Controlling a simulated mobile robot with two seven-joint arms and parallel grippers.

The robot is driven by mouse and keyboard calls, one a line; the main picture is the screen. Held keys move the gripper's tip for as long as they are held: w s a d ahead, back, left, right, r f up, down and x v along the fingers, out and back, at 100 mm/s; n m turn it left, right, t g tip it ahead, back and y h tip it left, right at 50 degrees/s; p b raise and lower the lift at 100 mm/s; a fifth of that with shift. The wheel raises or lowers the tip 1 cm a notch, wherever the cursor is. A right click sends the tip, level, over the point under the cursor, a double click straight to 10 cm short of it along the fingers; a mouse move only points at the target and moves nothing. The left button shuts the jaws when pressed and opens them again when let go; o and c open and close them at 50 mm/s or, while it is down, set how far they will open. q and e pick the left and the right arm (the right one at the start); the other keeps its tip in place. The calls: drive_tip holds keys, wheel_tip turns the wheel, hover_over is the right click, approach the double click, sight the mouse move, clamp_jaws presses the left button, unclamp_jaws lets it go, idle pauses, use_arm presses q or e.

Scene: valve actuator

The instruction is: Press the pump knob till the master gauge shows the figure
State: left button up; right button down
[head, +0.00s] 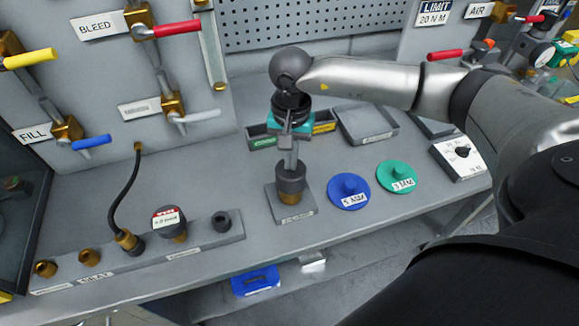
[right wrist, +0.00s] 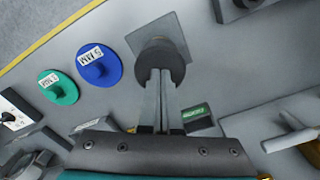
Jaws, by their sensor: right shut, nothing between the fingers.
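The pump knob (head: 291,181) is a dark round cap on a brass stem, standing on a square grey plate with a label I cannot read clearly. My right gripper (head: 291,165) points down from above with its fingers together and empty. Its fingertips are at the top of the knob; I cannot tell whether they touch. In the right wrist view the closed fingers (right wrist: 163,75) overlap the knob (right wrist: 160,57). A round dial (head: 541,54) is at the far upper right, too small to read; I cannot tell whether it is the master gauge. My left gripper is out of view.
A blue disc (head: 349,191) and a green disc (head: 397,176) lie right of the knob. A rail (head: 205,235) with brass fittings, a black hose and a red-labelled cap (head: 168,222) is at left. Trays (head: 366,124) stand behind. Valve levers line the back panel.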

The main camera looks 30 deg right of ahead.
sight(291, 174)
drive_tip(key=shift+s+f+b, duration=0.1)
drive_tip(key=shift+f+b, duration=2)
drive_tip(key=shift+f, duration=0.35)
drive_tip(key=shift+r+p, duration=2)
drive_tip(key=shift+r, duration=1.4)
drive_tip(key=shift+f, duration=0.2)
drive_tip(key=shift+f+b, duration=1.3)
drive_tip(key=shift+b, duration=0.15)
drive_tip(key=shift+r+p, duration=0.95)
drive_tip(key=shift+r, duration=0.55)
drive_tip(key=shift+r, duration=0.1)
drive_tip(key=shift+r+p, duration=1.45)
drive_tip(key=shift+r, duration=0.95)
